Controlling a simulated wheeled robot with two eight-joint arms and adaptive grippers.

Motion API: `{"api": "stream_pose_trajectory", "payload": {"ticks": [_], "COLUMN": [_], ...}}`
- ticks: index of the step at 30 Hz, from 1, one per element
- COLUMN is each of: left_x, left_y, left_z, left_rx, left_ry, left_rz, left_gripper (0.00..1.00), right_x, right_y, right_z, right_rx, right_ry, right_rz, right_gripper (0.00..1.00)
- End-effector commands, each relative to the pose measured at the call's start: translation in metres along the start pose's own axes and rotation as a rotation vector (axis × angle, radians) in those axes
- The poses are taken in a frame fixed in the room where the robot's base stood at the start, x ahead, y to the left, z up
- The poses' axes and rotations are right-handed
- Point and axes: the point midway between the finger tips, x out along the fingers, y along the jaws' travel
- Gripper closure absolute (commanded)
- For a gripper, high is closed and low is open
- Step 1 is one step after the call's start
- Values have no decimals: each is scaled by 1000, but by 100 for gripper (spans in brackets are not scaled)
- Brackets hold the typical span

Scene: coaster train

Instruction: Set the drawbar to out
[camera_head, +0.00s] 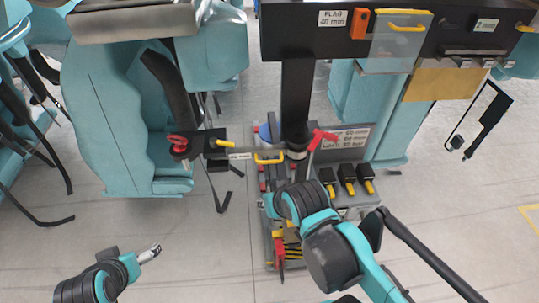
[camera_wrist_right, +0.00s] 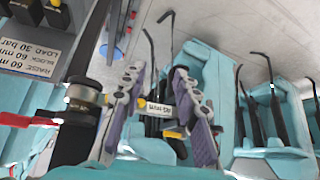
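A grey bar (camera_head: 240,152), which looks like the drawbar, runs level from a black plate with a red knob (camera_head: 178,145) toward the dark post. A yellow handle (camera_head: 268,159) hangs on its right part. In the right wrist view a white-labelled piece (camera_wrist_right: 157,108) and a yellow part (camera_wrist_right: 176,132) show between and behind the fingers. My right gripper (camera_wrist_right: 158,108) is open, its fingers apart on either side of that piece; contact is unclear. In the head view my right wrist hides its fingers. My left gripper (camera_head: 150,253) is low at the left, away from the bar.
A dark post (camera_head: 297,95) with a red lever (camera_head: 322,138) stands beside the bar. Several black blocks with yellow tips (camera_head: 348,178) sit to the right. Teal seats (camera_head: 115,110) stand at the left. An overhead panel with an orange flag block (camera_head: 360,23) spans the top.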

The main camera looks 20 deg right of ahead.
Motion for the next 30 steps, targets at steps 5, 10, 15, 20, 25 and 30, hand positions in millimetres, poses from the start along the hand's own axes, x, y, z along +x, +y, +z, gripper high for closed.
{"api": "stream_pose_trajectory", "payload": {"ticks": [5,10,15,20,25,30], "left_x": [-15,-28,-38,-41,-38,-30], "left_y": [0,0,0,0,0,0], "left_z": [-11,-21,-27,-29,-27,-21], "left_rx": [0,0,0,0,0,0], "left_ry": [0,0,0,0,0,0], "left_rz": [0,0,0,0,0,0], "left_gripper": [12,12,12,12,12,12], "right_x": [-12,-10,2,11,23,50], "right_y": [7,18,30,36,39,42], "right_z": [-53,-104,-139,-152,-150,-138], "right_rx": [460,1021,1465,1688,1743,1741], "right_ry": [-100,-186,-216,-213,-210,-209], "right_rz": [59,188,335,422,444,443], "right_gripper": [69,69,69,69,69,69]}}
